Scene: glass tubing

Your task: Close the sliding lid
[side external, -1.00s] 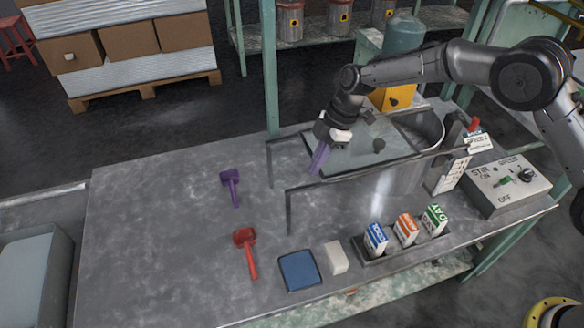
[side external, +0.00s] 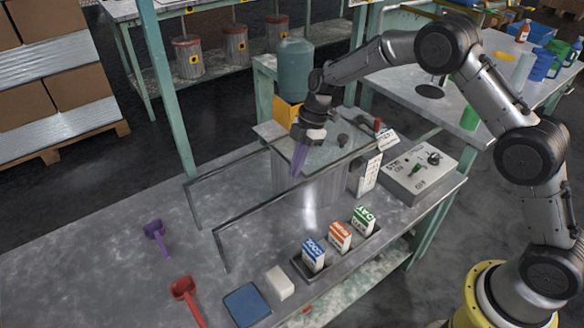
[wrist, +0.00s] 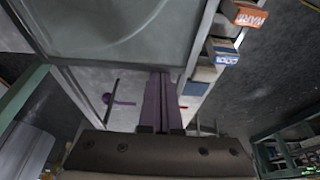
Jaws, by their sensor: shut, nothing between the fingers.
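The sliding lid (side external: 322,152) is a flat, glassy panel with a dark knob (side external: 343,140). It lies over the round metal vat (side external: 316,195), and no open gap shows in the side view. In the wrist view the lid (wrist: 120,12) fills the upper left, with a round rim visible through it. My gripper (side external: 297,173) has purple fingers, shut and empty, pointing down at the lid's left end. In the wrist view the fingers (wrist: 160,76) reach the lid's near edge; I cannot tell whether they touch it.
Dark rails (side external: 222,248) run left from the vat over the table. A control box (side external: 418,172) stands right. Several labelled cartons, including a blue one (side external: 313,256), stand in front. The table between the rails is clear.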

